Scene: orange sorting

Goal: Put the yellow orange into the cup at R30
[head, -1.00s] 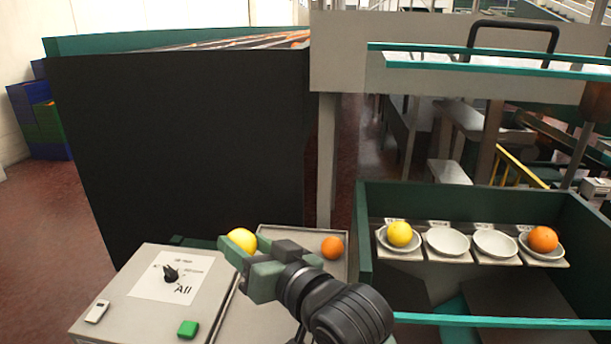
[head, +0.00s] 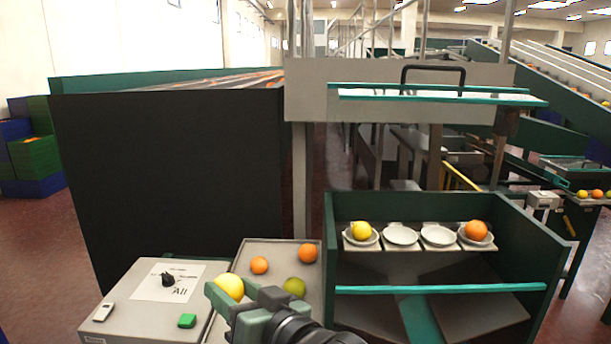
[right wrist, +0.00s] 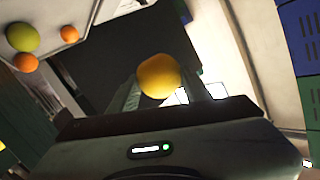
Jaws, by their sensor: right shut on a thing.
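My right gripper (head: 226,293) is shut on the yellow orange (head: 229,286), held above the near end of the metal tray by the control box. In the right wrist view the yellow orange (right wrist: 158,75) sits between the fingers. A row of white cups stands in the green-walled bin on the right. The leftmost cup (head: 376,238) holds another yellow orange (head: 361,231). The two middle cups, (head: 401,236) and (head: 438,236), are empty. The rightmost cup (head: 489,240) holds an orange fruit (head: 476,231). I cannot read the cup labels. My left gripper is not in view.
The tray (head: 262,249) holds two orange fruits, (head: 259,265) and (head: 307,253), and a green one (head: 294,287). A control box (head: 130,305) with a knob and green button stands left. The bin's green side wall (head: 331,250) separates tray from cups.

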